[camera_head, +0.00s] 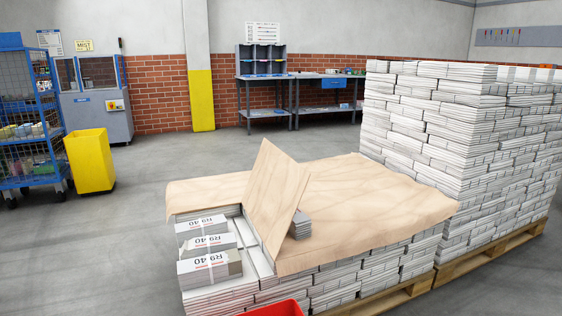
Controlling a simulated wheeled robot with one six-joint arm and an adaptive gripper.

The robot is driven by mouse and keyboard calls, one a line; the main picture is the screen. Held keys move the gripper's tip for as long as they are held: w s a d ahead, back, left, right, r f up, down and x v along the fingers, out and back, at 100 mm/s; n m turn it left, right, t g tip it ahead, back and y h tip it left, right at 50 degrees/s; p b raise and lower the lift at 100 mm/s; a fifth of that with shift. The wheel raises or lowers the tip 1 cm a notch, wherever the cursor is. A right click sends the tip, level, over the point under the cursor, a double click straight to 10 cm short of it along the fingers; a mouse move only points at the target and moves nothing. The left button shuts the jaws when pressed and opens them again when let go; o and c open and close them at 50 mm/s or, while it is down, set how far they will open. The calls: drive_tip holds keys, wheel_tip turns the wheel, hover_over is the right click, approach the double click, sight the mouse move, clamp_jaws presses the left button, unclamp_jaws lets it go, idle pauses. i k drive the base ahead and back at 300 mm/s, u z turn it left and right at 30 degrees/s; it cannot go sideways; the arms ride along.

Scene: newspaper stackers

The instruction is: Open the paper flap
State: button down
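A brown paper sheet (360,190) covers most of the top of a low stack of newspaper bundles (335,285). Its paper flap (272,195) is a folded panel that stands up at a steep tilt near the left part of the stack. To the left of the flap, several bundles with white labels (208,243) lie uncovered on the stack. A small bundle (300,225) sits just right of the flap, partly hidden by it. My gripper is not in view.
A tall newspaper stack (430,125) stands on a pallet (490,258) at right. A red container (275,310) shows at the bottom edge. A yellow bin (90,160) and blue cage cart (28,120) stand at left. The floor (120,250) left of the stack is clear.

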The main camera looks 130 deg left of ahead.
sight(276, 185)
drive_tip(key=u, duration=3.1)
drive_tip(key=i, duration=3.05)
drive_tip(key=u, duration=1.55)
